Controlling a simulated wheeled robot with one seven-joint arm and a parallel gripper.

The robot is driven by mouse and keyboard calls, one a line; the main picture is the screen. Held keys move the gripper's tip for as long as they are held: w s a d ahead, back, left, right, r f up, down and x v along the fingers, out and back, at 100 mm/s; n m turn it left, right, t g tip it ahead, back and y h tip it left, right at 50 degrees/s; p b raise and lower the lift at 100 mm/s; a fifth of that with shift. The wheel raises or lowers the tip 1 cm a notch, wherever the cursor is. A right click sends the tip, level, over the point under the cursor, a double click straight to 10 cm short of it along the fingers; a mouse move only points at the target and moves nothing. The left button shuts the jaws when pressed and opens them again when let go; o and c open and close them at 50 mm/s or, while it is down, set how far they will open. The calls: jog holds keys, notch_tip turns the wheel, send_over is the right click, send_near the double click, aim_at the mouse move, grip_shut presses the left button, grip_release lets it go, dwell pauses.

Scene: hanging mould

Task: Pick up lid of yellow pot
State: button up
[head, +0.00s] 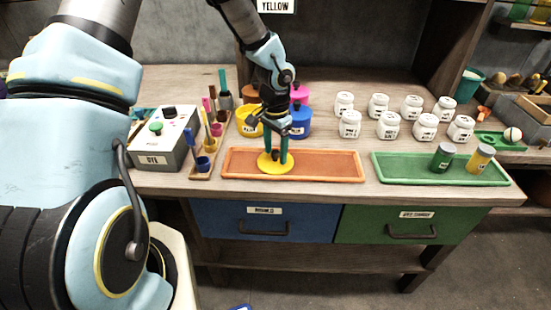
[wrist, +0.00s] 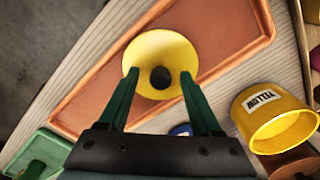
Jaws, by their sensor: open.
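The yellow lid (head: 272,161), a round disc with a dark knob, lies on the left part of the orange tray (head: 330,165). In the wrist view the lid (wrist: 165,52) shows its knob between my fingers. My gripper (head: 277,157) points down over the lid, its green fingers apart on either side of the knob. The fingers also show in the wrist view (wrist: 158,78). Whether the fingertips touch the lid I cannot tell. The yellow pot (head: 247,122) stands uncovered behind the tray; its label and open rim show in the wrist view (wrist: 275,122).
A blue pot (head: 299,122), a pink one and an orange one stand close to the yellow pot. A brush rack (head: 207,150) and a grey dye box (head: 163,140) are at left. White jars (head: 390,125) and a green tray (head: 400,169) are at right.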

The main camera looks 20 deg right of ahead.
jog(key=shift+f, duration=0.4)
grip_shut()
dwell(0.4)
